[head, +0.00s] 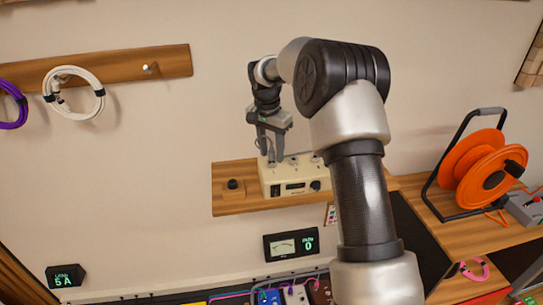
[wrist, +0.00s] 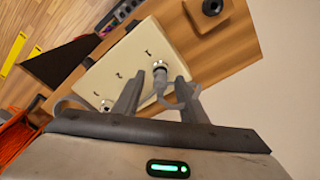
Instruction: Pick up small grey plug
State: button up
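The small grey plug (wrist: 160,76) stands in the top face of a cream box (wrist: 115,72) in the wrist view. A grey cable loops from it on the right. My gripper (wrist: 160,88) is open, with one finger on each side of the plug and a gap visible between them. I cannot tell whether either finger touches it. In the head view my gripper (head: 271,157) points down at the left end of the cream box (head: 290,187), and the plug is hard to make out there.
The box sits on a wooden shelf (head: 225,206) against the wall. A small dark knob-like object (head: 233,185) lies left of the box. Another grey connector (wrist: 105,106) is on the box, left of my fingers. An orange cable reel (head: 470,165) stands at right.

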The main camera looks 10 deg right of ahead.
aim_at(271, 148)
grip_shut()
notch_tip(271, 148, up, 10)
jog(key=shift+r, duration=0.1)
dwell(0.5)
